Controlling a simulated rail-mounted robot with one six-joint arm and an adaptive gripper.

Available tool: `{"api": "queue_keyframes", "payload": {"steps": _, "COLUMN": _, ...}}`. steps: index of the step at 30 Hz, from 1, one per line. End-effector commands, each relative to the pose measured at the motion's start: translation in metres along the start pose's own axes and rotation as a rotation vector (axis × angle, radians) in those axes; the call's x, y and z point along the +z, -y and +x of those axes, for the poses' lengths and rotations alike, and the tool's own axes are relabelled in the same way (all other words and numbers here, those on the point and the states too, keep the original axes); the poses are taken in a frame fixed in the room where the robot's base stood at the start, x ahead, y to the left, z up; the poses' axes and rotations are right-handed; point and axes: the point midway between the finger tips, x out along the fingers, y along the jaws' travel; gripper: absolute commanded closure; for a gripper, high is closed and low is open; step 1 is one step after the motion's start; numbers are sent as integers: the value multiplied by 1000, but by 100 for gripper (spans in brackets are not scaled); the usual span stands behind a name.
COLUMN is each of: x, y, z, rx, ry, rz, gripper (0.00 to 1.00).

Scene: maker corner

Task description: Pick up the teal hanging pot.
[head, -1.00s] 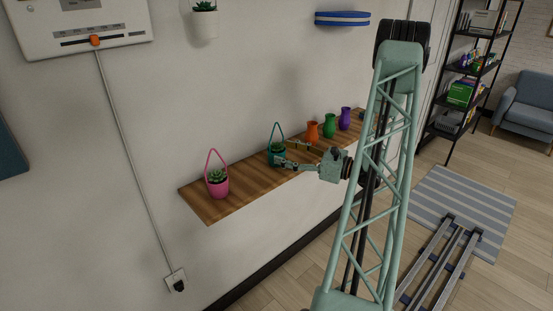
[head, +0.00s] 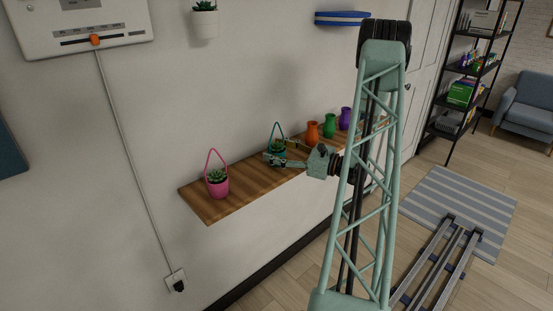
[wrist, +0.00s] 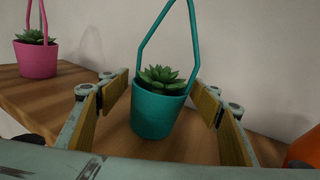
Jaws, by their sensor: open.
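The teal hanging pot (wrist: 157,112) stands upright on the wooden shelf, with a green succulent in it and a tall teal handle rising out of the top of the wrist view. In the head view the teal pot (head: 277,146) is partly hidden by my gripper (head: 281,153). My gripper is open; in the wrist view its fingers (wrist: 160,95) lie to the left and right of the pot. A gap shows on each side, and I see no contact.
A pink hanging pot (head: 218,187) stands on the wooden shelf (head: 242,181) to the left. Orange (head: 312,132), green (head: 329,126) and purple (head: 345,118) vases stand to the right. A white wall planter (head: 204,24) hangs above. Bare shelf lies between the pink and teal pots.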

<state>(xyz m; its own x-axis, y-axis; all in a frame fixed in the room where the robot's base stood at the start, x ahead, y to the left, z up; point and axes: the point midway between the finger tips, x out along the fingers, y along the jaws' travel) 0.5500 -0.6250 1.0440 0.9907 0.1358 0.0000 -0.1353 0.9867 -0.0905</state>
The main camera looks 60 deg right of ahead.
Motion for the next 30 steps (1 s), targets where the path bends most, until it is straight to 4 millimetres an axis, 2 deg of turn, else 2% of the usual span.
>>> {"api": "queue_keyframes", "payload": {"steps": 8, "x": 0, "y": 0, "z": 0, "rx": 0, "ry": 0, "rz": 0, "gripper": 41}}
{"api": "queue_keyframes", "payload": {"steps": 18, "x": 0, "y": 0, "z": 0, "rx": 0, "ry": 0, "rz": 0, "gripper": 72}}
{"api": "queue_keyframes", "payload": {"steps": 30, "x": 1, "y": 0, "z": 0, "rx": 0, "ry": 0, "rz": -1, "gripper": 73}}
